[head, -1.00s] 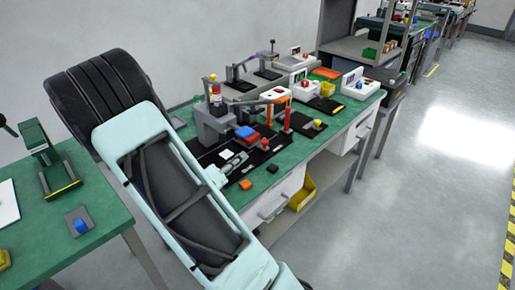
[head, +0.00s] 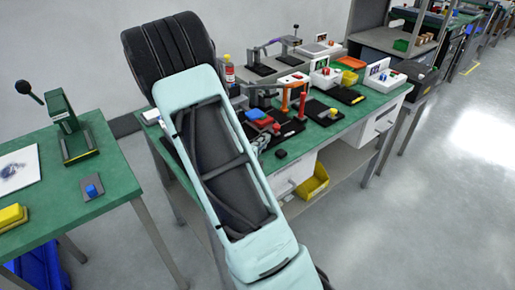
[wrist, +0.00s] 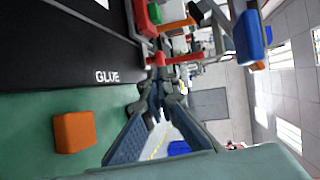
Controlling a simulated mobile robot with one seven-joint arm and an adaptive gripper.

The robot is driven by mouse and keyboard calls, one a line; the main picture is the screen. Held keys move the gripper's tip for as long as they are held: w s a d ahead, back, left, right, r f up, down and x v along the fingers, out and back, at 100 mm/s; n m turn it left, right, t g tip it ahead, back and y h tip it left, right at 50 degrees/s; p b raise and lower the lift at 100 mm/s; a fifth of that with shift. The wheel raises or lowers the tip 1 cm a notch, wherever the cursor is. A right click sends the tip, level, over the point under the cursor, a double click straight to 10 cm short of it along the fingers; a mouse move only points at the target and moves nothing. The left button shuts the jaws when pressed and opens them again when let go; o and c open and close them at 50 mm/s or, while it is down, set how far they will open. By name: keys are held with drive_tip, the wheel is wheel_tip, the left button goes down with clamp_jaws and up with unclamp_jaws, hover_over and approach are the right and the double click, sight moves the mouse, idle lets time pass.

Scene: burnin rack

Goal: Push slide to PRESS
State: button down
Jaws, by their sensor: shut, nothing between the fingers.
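A black board (wrist: 85,50) carries the white word GLUE (wrist: 107,76) and lies on the green bench in the wrist view. A PRESS label is not readable in either view, and I cannot single out the slide. My gripper (wrist: 156,92) is shut and empty, beside the board's edge. In the head view my arm hides much of the board (head: 291,129); a blue block (head: 256,114) and red block (head: 264,121) show there.
An orange block (wrist: 74,132) lies on the green bench (wrist: 30,120) near my gripper. In the head view, a small dark block (head: 281,153) lies near the bench's front edge. An orange-red stand (head: 294,95) rises behind. A green lever press (head: 73,130) stands on the left table.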

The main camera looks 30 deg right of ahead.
sight(275, 128)
drive_tip(key=x, duration=0.6)
drive_tip(key=shift+w+b, duration=0.1)
drive_tip(key=shift+b, duration=0.2)
drive_tip(key=shift+d, duration=0.15)
